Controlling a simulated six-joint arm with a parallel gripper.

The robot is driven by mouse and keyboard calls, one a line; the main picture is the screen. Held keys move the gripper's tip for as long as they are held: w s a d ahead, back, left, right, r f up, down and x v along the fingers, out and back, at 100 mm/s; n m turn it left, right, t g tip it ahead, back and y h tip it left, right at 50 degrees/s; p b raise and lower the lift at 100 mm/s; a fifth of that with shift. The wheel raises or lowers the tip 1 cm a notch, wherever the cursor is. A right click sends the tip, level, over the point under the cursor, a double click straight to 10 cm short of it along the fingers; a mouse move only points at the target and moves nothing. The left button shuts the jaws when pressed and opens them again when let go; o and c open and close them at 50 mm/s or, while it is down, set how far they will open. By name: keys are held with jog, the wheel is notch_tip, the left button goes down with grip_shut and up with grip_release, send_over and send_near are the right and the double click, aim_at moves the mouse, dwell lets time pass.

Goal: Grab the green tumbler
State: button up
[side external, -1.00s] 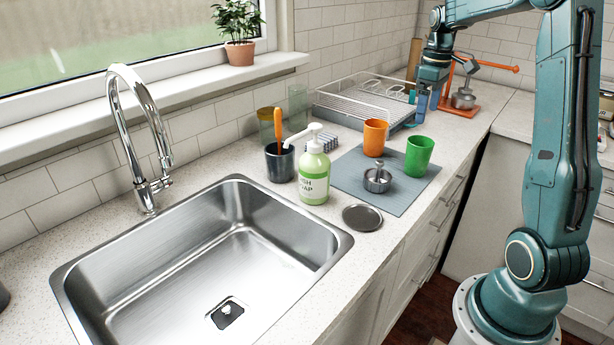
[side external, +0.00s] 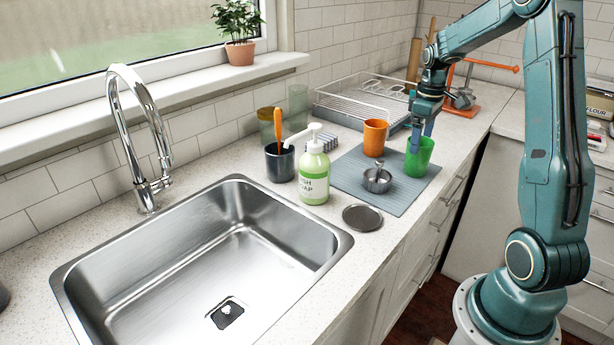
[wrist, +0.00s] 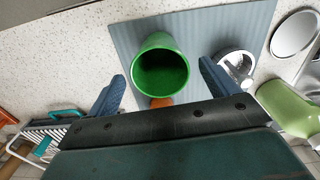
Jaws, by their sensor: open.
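The green tumbler (side external: 418,158) stands upright at the right side of the grey mat (side external: 346,181). In the wrist view the tumbler (wrist: 161,66) shows its open mouth, between and a little beyond my two blue fingers. My gripper (side external: 421,138) is open and just above the tumbler, with one finger in front of its rim in the side external view. In the wrist view my gripper (wrist: 158,88) is empty. I cannot tell whether a finger touches the tumbler.
An orange cup (side external: 375,137) and a metal pot (side external: 376,180) stand close by on the mat. A wire dish rack (side external: 345,104) is behind. A soap bottle (side external: 314,175) and a round lid (side external: 362,217) lie towards the sink (side external: 75,290).

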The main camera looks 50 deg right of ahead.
aim_at(418, 157)
jog(key=shift+f, duration=2.05)
jog(key=c, duration=1.1)
